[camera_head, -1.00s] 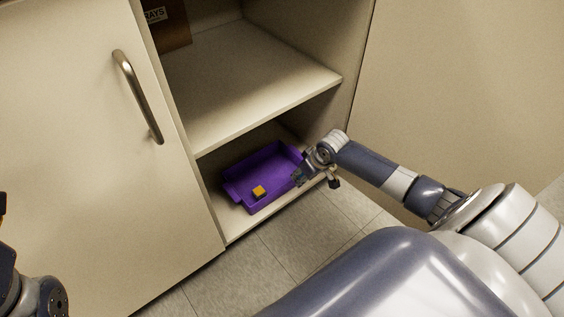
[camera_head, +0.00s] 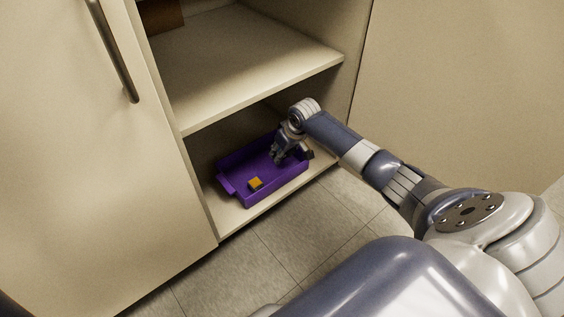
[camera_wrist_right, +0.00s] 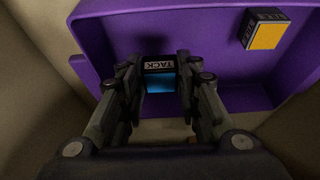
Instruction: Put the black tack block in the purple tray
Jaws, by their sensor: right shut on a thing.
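The purple tray (camera_head: 232,165) stands on the bottom shelf of the open cabinet; its floor and walls also show in the right wrist view (camera_wrist_right: 232,96). My right gripper (camera_head: 279,158) reaches over the right part of the tray. In the right wrist view its fingers (camera_wrist_right: 162,86) are shut on the black tack block (camera_wrist_right: 159,65), which has a white TACK label and a blue face. The block appears over or inside the tray; whether it touches the tray floor cannot be told. In the head view the block is hidden by the gripper. My left gripper is out of view.
A second black block with a yellow-orange face (camera_head: 255,183) lies in the tray, apart from my gripper; it also shows in the right wrist view (camera_wrist_right: 264,32). The upper shelf (camera_head: 250,65) is above the tray. The cabinet door (camera_head: 95,150) is at left.

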